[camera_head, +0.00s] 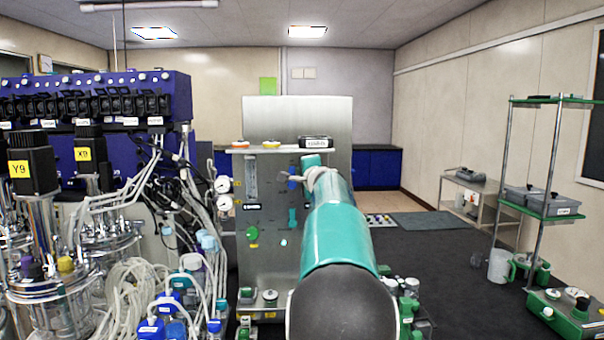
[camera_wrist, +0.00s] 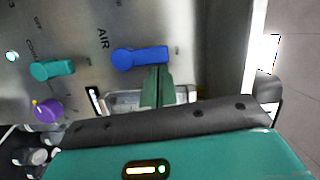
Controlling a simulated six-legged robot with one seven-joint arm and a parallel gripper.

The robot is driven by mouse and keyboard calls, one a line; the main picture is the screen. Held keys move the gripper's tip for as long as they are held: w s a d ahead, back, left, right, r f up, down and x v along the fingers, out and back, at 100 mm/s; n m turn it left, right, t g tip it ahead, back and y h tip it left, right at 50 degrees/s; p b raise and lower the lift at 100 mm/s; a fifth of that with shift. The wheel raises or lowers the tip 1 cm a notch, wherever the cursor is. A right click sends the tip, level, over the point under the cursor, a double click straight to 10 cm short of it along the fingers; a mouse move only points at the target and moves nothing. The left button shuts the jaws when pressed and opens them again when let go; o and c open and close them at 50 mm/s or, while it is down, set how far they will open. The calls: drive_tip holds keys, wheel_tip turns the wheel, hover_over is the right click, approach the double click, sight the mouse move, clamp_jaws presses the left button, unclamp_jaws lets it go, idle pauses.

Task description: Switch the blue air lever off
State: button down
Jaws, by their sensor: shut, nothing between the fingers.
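The blue air lever (camera_wrist: 140,57) shows in the wrist view on a steel panel, beside the printed word AIR. Its round hub is at the left and its handle points right in the picture. My gripper (camera_wrist: 158,70) has its green fingers shut together, with the tips at the lower edge of the handle. I cannot tell if they touch it. In the head view my teal arm reaches toward the steel panel (camera_head: 265,125) and covers part of it; my gripper is not clearly visible there.
In the wrist view a teal lever (camera_wrist: 52,69) and a purple knob (camera_wrist: 47,110) are left of the blue lever. In the head view, bioreactor vessels and tubing (camera_head: 130,285) crowd the left. A green-shelved rack (camera_head: 545,205) stands right, with open dark floor between.

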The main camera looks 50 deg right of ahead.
drive_tip(key=shift+w+a+r+n, duration=0.15)
drive_tip(key=shift+w+n, duration=0.05)
drive_tip(key=shift+n, duration=0.3)
drive_tip(key=n, duration=0.1)
drive_tip(key=w+a+n+g, duration=0.1)
drive_tip(key=n, duration=0.1)
drive_tip(key=shift+w+a+r+n, duration=0.15)
drive_tip(key=shift+w+r+n, duration=0.1)
drive_tip(key=shift+n, duration=0.15)
drive_tip(key=n, duration=0.1)
drive_tip(key=w+a+n+g, duration=0.1)
drive_tip(key=n, duration=0.1)
drive_tip(key=shift+w+f, duration=0.1)
drive_tip(key=n, duration=0.1)
drive_tip(key=w+a+f+n+g, duration=0.1)
drive_tip(key=n, duration=0.1)
drive_tip(key=w+f+n+g+h, duration=0.1)
drive_tip(key=n, duration=0.1)
drive_tip(key=shift+a, duration=0.5)
idle(0.6)
